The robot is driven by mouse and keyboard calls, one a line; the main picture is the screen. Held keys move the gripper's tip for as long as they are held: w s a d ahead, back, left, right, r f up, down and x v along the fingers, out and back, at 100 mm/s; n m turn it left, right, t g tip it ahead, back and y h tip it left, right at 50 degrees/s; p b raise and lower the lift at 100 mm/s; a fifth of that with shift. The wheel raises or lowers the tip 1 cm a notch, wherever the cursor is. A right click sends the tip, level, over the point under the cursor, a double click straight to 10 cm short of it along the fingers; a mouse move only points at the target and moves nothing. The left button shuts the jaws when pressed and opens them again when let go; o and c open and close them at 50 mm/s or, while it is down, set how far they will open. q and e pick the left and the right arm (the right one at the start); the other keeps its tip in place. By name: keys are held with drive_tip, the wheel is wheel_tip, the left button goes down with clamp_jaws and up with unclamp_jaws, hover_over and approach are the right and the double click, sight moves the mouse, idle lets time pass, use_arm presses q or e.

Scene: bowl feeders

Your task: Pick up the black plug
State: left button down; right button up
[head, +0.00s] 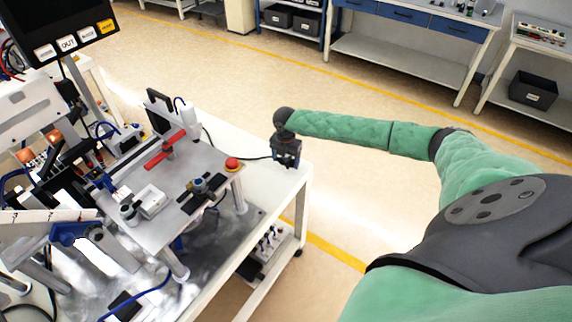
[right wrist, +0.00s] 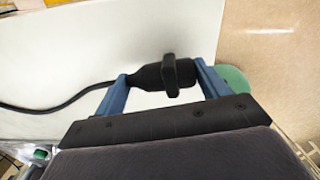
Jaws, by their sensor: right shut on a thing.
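The black plug (right wrist: 166,76) shows in the right wrist view, lying crosswise between the two blue fingers of my right gripper (right wrist: 160,88). The fingers touch its two ends and are shut on it. Its black cable (right wrist: 60,105) runs off to the left over the white table top. In the head view my right gripper (head: 287,160) is at the right edge of the white table (head: 262,172), where the plug is mostly hidden by the gripper. My left gripper does not show in the head view.
A screen (head: 65,25) is at upper left. Open floor lies right of the table. Shelves (head: 400,50) stand at the back.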

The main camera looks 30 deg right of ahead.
drive_tip(key=shift+r+b, duration=0.5)
drive_tip(key=shift+r, duration=0.15)
drive_tip(key=s+r, duration=0.1)
drive_tip(key=s+d+r+b, duration=0.1)
drive_tip(key=s, duration=0.1)
drive_tip(key=s+r+b, duration=0.1)
drive_tip(key=shift+s+d, duration=0.15)
drive_tip(key=shift+d, duration=0.05)
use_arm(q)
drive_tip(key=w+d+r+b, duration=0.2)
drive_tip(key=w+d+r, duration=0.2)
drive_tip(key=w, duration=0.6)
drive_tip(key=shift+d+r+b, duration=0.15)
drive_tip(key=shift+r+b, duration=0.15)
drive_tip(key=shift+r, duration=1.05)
use_arm(e)
drive_tip(key=s+d+r, duration=0.1)
drive_tip(key=s+r, duration=0.3)
drive_tip(key=s, duration=0.3)
drive_tip(key=shift+d+r, duration=0.35)
drive_tip(key=shift+d, duration=0.05)
